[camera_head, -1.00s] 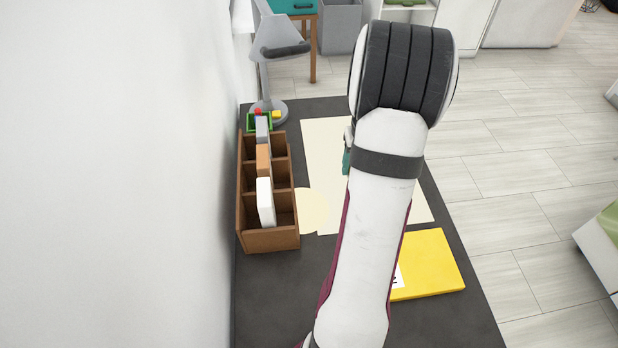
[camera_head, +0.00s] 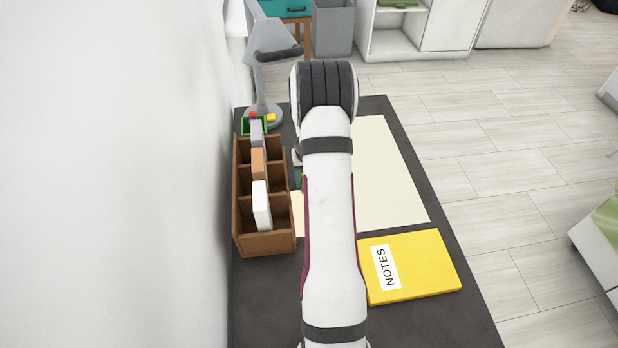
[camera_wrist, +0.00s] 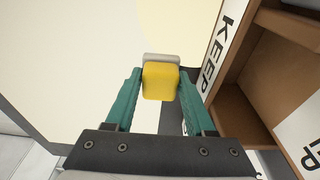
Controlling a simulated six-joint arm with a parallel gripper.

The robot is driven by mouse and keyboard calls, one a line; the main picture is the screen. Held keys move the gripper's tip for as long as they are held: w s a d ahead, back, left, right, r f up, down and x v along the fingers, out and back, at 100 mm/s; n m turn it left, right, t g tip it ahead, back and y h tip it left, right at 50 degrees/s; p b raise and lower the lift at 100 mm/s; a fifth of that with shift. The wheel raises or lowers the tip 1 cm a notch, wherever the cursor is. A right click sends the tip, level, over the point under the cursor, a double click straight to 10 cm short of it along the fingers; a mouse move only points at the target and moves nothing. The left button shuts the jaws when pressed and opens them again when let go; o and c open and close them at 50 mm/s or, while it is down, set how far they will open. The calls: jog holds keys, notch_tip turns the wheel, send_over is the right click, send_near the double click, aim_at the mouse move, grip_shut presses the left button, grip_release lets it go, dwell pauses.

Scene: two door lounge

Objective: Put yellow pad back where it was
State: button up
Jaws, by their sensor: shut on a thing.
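My gripper (camera_wrist: 160,82) is shut on a small yellow block (camera_wrist: 160,83), which may be the yellow pad. A pale grey piece shows behind its far end. In the head view my arm hides the block, and only a bit of a teal finger (camera_head: 298,178) shows, just right of the wooden organizer (camera_head: 265,243). A larger flat yellow pad marked NOTES (camera_head: 425,265) lies on the dark desk at the right, partly covered by my arm. The organizer also shows close on the right in the wrist view (camera_wrist: 262,100), with white KEEP labels.
White, orange and grey upright items stand in the organizer. Behind it are a small green tray (camera_head: 246,127) with coloured pieces and a grey lamp (camera_head: 268,45). A cream sheet (camera_head: 390,185) covers the desk's middle. A wall runs along the left.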

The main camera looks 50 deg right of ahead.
jog(key=o, duration=1.3)
notch_tip(320, 180, up, 12)
jog(key=s+a, duration=0.1)
jog(key=shift+s+a, duration=0.15)
jog(key=shift+s, duration=0.05)
jog(key=shift+a, duration=0.1)
